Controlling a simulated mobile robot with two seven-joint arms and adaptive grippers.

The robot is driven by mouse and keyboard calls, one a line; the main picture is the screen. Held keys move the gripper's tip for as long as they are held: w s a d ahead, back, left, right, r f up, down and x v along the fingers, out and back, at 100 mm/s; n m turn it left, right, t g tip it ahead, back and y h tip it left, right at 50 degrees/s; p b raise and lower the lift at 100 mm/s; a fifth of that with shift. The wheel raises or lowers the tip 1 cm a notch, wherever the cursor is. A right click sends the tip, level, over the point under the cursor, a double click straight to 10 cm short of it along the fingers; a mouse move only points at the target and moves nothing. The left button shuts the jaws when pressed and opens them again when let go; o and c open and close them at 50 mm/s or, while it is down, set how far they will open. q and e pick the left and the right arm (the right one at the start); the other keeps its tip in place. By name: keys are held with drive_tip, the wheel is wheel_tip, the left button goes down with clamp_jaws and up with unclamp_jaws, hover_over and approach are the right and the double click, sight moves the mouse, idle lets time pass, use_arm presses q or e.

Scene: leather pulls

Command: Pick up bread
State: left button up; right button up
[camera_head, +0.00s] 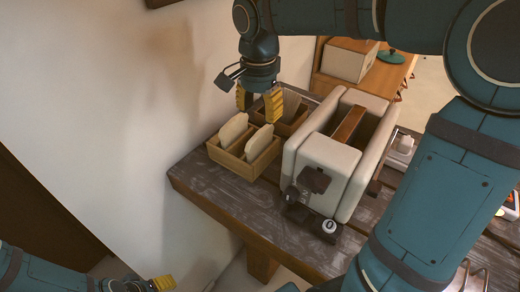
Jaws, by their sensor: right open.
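Pale bread slices stand upright in a wooden divided holder (232,167) near the table's left edge. One slice (232,131) is at the left and another slice (259,144) is just right of it in the near part. Another slice (291,104) shows in the far part, partly behind my gripper. My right gripper (258,102) points down with its yellow fingertips apart, above the far part of the holder. No bread is clearly between its fingers. My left gripper (150,285) is low at the bottom left, away from the table, with only one yellow fingertip clear.
A cream toaster (322,170) with a brown strip on top and a dark lever stands right of the holder. A pale box (346,60) and a green lid-like object (391,57) sit on a wooden surface behind. A white wall is close on the left.

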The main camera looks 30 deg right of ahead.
sight(260, 132)
drive_tip(key=f, duration=0.3)
drive_tip(key=f+b, duration=0.1)
drive_tip(key=f, duration=0.4)
drive_tip(key=shift+w+d+f, duration=0.25)
drive_tip(key=shift+d+f, duration=0.05)
clamp_jaws()
